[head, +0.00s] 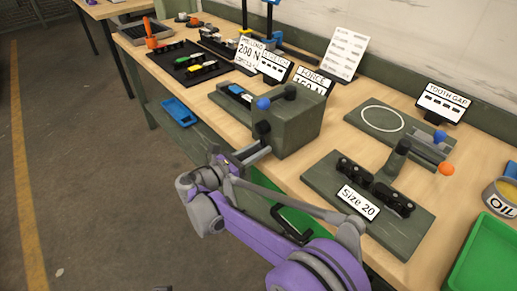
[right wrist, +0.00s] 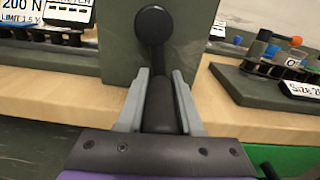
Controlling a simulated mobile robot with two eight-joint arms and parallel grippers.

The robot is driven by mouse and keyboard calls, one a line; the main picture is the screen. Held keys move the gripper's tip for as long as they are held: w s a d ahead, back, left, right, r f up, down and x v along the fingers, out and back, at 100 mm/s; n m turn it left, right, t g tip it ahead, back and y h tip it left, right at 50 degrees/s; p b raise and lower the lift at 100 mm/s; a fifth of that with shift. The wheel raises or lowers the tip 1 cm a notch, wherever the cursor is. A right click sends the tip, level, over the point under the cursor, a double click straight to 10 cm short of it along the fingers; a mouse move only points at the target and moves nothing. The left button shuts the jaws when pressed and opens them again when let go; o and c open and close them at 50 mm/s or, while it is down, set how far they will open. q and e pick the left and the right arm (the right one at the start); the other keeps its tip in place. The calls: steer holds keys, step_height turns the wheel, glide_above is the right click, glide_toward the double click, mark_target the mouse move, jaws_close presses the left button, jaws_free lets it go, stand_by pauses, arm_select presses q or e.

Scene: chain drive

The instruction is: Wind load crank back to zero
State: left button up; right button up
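The load crank has a round black hub (right wrist: 153,23) on the front face of a grey-green block (head: 291,132). Its arm hangs down from the hub to a dark cylindrical handle (right wrist: 160,104). My right gripper (head: 246,153) is at the front of the block, and its fingers (right wrist: 158,108) sit on both sides of the handle, closed against it. In the head view the crank hub (head: 262,128) shows just above the gripper, and the handle is partly hidden by it. A force display (head: 311,80) stands behind the block, its number partly covered. My left gripper is in neither view.
A Size 20 fixture (head: 358,199) with a chain stands to the right of the block. Behind it is a tooth gap plate (head: 381,119). A green bin (head: 487,262) and an oil can (head: 501,196) are at the far right. A blue tray (head: 178,112) is left, below the bench top.

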jaws_close()
stand_by(0.8)
steer(key=shift+s, duration=0.1)
steer(key=n, duration=0.1)
steer(key=s+d+n+p, duration=0.1)
steer(key=n, duration=0.1)
steer(key=shift+s+r+n, duration=0.1)
steer(key=shift+r+n, duration=0.2)
steer(key=shift+r, duration=0.1)
steer(key=shift+s+d+r+n+p, duration=0.2)
steer(key=shift+s+r+n, duration=0.1)
steer(key=shift+n, duration=0.55)
steer(key=shift+s+d+r+n+p, duration=0.15)
steer(key=shift+s+r+n, duration=0.1)
steer(key=shift+n, duration=0.6)
steer(key=o, duration=0.9)
jaws_free()
steer(key=shift+c, duration=0.2)
